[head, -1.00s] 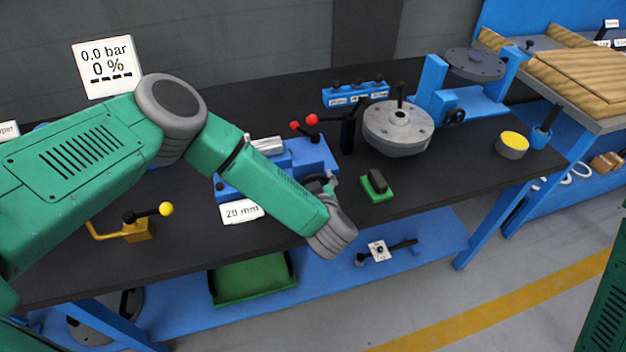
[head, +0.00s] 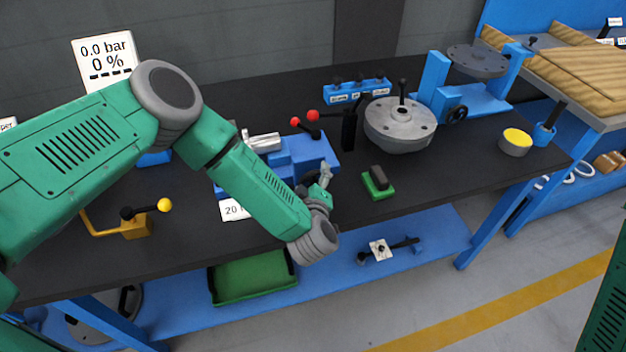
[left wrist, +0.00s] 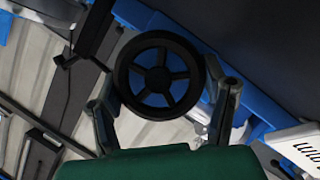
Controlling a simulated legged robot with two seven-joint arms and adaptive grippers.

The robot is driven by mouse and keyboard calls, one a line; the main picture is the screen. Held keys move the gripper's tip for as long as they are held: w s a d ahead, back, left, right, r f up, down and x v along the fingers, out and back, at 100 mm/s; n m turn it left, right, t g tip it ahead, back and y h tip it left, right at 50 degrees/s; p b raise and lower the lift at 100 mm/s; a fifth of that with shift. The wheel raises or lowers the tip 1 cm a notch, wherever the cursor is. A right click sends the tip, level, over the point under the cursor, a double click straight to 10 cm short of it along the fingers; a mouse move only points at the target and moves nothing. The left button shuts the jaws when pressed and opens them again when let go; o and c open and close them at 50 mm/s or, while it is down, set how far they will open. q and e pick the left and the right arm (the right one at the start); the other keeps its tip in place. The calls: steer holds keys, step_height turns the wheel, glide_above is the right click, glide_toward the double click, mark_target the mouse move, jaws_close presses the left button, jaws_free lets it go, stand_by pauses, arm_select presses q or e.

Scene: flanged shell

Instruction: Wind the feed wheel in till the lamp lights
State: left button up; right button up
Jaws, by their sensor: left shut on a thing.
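The feed wheel (left wrist: 158,76) is a black spoked handwheel, seen nearly face-on in the left wrist view. My left gripper (left wrist: 166,88) has one finger on each side of its rim and is shut on it. In the head view my left gripper (head: 318,184) is at the front of a blue clamping unit (head: 300,152) on the bench, and the wheel is mostly hidden there. I cannot make out a lit lamp in either view. My right gripper is not in view.
A "0.0 bar 0 %" display (head: 104,60) stands behind my left arm. A yellow-knobbed lever (head: 140,222) is at left.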

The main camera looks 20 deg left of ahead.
arm_select(q)
steer(key=shift+s+d+f, duration=0.1)
steer(key=shift+s+f, duration=0.15)
steer(key=o, duration=1.1)
steer(key=shift+o, duration=0.2)
steer(key=shift+r, duration=0.15)
steer(key=shift+w, duration=0.1)
steer(key=shift+r, duration=0.1)
